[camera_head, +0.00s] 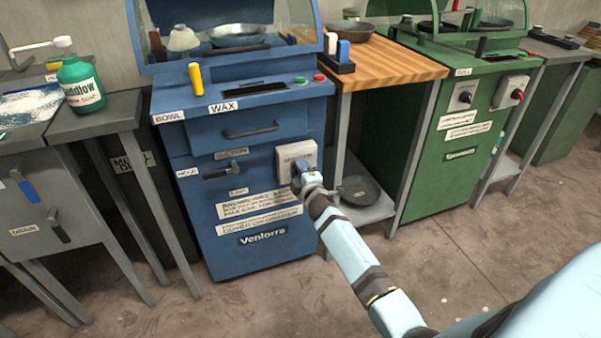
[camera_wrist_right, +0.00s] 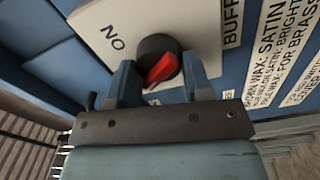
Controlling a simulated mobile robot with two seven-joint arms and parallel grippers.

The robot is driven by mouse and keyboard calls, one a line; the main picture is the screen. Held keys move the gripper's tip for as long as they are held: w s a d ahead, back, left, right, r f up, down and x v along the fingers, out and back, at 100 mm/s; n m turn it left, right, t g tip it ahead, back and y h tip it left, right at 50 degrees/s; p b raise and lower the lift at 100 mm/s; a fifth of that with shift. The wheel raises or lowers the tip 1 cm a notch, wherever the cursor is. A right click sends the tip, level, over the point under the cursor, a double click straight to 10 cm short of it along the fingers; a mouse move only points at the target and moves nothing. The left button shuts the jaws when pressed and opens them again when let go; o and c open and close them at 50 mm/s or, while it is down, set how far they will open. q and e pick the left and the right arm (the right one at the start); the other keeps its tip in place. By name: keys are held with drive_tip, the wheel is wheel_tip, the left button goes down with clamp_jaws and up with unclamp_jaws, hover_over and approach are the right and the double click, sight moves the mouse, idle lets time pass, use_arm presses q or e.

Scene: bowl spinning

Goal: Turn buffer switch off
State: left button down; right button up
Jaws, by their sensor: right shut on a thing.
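The buffer switch is a black round knob with a red pointer (camera_wrist_right: 162,68) on a pale square plate (camera_wrist_right: 125,30), on the front of the blue Ventorra machine (camera_head: 240,140). In the wrist view the plate bears the letters "NO", and a label starting "BUFF" (camera_wrist_right: 232,20) is beside it. The plate also shows in the head view (camera_head: 295,152). My right gripper (camera_wrist_right: 158,84) has its two fingers either side of the knob and is shut on it. In the head view my right gripper (camera_head: 299,174) hides the knob. My left gripper is not in view.
A yellow cylinder (camera_head: 195,79) stands on the blue machine's top. A wooden-topped table (camera_head: 390,62) and a green machine (camera_head: 450,120) with two switches stand to the right. A dark pan (camera_head: 360,190) lies on the table's low shelf. The floor in front is clear.

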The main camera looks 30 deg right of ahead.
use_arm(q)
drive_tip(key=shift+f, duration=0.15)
use_arm(e)
drive_tip(key=shift+n, duration=0.9)
drive_tip(key=o, duration=0.9)
drive_tip(key=shift+w, duration=0.1)
drive_tip(key=shift+c, duration=0.2)
drive_tip(key=shift+s, duration=0.2)
